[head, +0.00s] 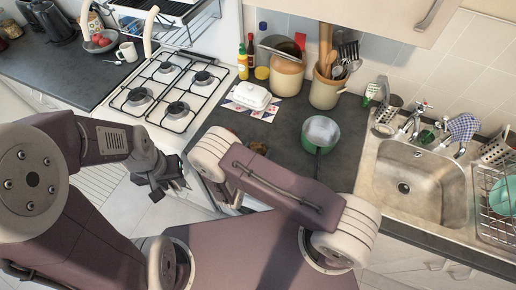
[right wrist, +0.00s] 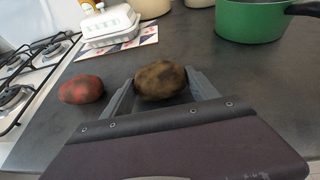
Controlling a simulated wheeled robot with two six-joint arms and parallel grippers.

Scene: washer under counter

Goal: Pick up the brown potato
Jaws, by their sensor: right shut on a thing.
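The brown potato (right wrist: 160,80) is mottled and dark, and shows in the right wrist view between the two grey fingers of my right gripper (right wrist: 158,88). The right gripper is shut on it, one finger on each side, over the dark counter. Whether the potato touches the counter cannot be told. In the head view my right arm hides the potato and most of that gripper. My left gripper (head: 166,182) hangs beside the stove front in the head view, away from the potato; its finger opening is unclear.
A reddish potato (right wrist: 81,89) lies on the counter (right wrist: 235,75) left of the right gripper. A white butter dish (head: 251,96), a green pot (head: 320,133) and a utensil crock (head: 326,90) stand behind. The gas stove (head: 172,90) is left, the sink (head: 415,185) right.

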